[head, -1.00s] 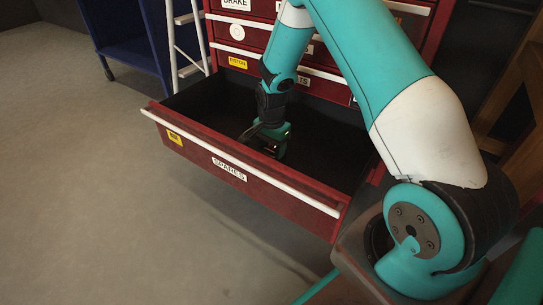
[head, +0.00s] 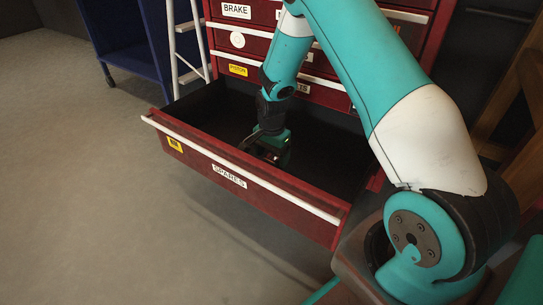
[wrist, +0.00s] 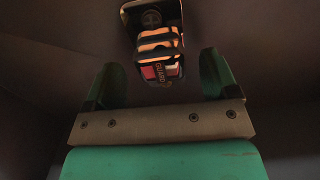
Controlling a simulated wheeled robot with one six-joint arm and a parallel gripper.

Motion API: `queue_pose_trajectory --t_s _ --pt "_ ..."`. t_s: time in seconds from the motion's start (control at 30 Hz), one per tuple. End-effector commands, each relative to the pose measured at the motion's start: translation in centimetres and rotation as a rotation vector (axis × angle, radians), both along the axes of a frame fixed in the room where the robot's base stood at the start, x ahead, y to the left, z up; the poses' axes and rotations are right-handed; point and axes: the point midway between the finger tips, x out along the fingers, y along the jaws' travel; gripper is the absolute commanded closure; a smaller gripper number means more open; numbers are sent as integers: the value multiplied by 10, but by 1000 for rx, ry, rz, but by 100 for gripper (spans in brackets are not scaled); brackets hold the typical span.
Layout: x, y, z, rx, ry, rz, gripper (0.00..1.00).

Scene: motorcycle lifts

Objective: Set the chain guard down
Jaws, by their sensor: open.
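My gripper (wrist: 160,74) is open, with a gap on both sides of the guard. In the head view my gripper (head: 268,152) is low inside the open red drawer (head: 240,178) labelled SPARES. The guard is hard to make out there, in the shadow by the gripper.
The drawer's walls stand around my gripper, with a white handle strip (head: 230,163) along the front. The red cabinet (head: 330,45) with closed drawers rises behind. A white ladder (head: 187,45) and blue cart (head: 130,50) stand to the left. The floor (head: 90,200) in front is clear.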

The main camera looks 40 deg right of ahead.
Motion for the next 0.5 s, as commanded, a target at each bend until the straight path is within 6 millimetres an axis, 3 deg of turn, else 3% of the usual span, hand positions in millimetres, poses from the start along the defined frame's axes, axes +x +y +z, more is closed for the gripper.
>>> queue_pose_trajectory --t_s 0.03,0.2,0.5 --pt "0 0 18 0 -2 0 20" --pt "0 0 58 0 -2 0 20" --pt "0 0 103 0 -1 0 20"
